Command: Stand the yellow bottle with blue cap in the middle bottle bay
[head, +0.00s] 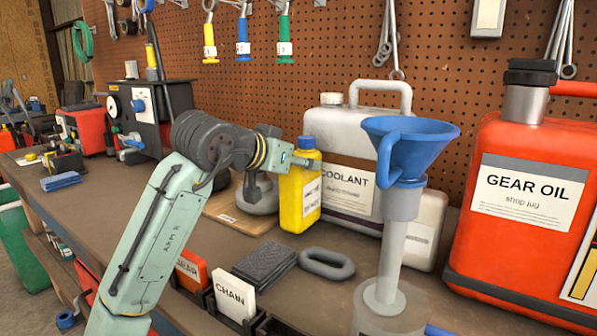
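The yellow bottle with blue cap (300,195) stands upright on the bench, in front of the coolant jug. My gripper (292,160) is at the bottle's upper left, level with the part just below the cap. Its fingers are small here and partly hidden, so I cannot tell whether they are open or shut, or touching the bottle. A dark rack (256,322) sits at the front edge of the bench. An orange piece marked with partly hidden letters (190,268) and a white piece marked CHAIN (235,296) stand at it. I cannot make out which bay is the middle one.
The coolant jug (345,205) stands close behind the bottle. A wooden board (225,217) lies left.

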